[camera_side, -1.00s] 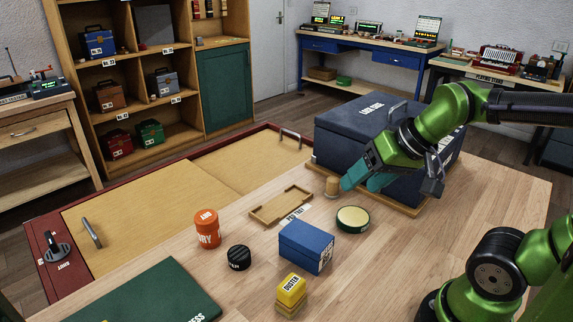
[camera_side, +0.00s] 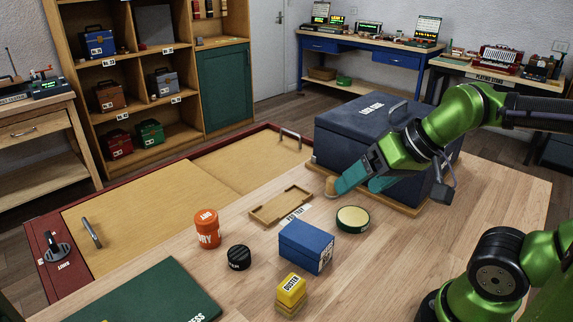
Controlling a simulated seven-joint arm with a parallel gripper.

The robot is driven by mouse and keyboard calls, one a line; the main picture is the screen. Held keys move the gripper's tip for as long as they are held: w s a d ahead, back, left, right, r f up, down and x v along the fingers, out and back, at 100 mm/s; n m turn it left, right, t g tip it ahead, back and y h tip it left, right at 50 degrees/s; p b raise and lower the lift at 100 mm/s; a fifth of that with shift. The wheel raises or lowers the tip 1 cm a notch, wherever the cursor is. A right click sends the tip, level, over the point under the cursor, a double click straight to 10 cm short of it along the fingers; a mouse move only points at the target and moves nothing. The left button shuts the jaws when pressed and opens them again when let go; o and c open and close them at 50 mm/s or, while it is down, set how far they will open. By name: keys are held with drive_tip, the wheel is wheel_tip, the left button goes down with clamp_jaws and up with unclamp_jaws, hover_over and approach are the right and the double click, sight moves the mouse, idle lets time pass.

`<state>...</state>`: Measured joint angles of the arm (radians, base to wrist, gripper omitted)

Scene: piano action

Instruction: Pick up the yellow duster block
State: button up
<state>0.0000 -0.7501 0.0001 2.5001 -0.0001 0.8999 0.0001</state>
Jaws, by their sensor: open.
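The yellow duster block (camera_side: 291,291) stands on the wooden table near the front edge of the picture, with a "DUSTER" label on its top. My gripper (camera_side: 357,189) has teal fingers and is open. It is well behind and to the right of the duster block, in front of the dark blue case. A small tan cork-like piece (camera_side: 331,187) shows at the tip of the left finger; I cannot tell whether they touch.
A blue box (camera_side: 306,246) stands just behind the duster block. A round green-rimmed tin (camera_side: 352,219), a black round piece (camera_side: 239,257), an orange canister (camera_side: 207,229) and a shallow wooden tray (camera_side: 281,206) are nearby. A dark blue case (camera_side: 370,130) stands behind.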

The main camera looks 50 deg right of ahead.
drive_tip(key=n+g+h, duration=0.2)
drive_tip(key=n+g, duration=0.3)
drive_tip(key=g, duration=0.2)
hover_over(292, 284)
wheel_tip(292, 284, down, 4)
drive_tip(key=f, duration=1)
drive_tip(key=shift+d+f, duration=0.25)
drive_tip(key=shift+a+f, duration=0.15)
drive_tip(key=shift+f, duration=1.4)
drive_tip(key=shift+a+f, duration=0.1)
drive_tip(key=shift+f, duration=1.4)
drive_tip(key=c, duration=1.1)
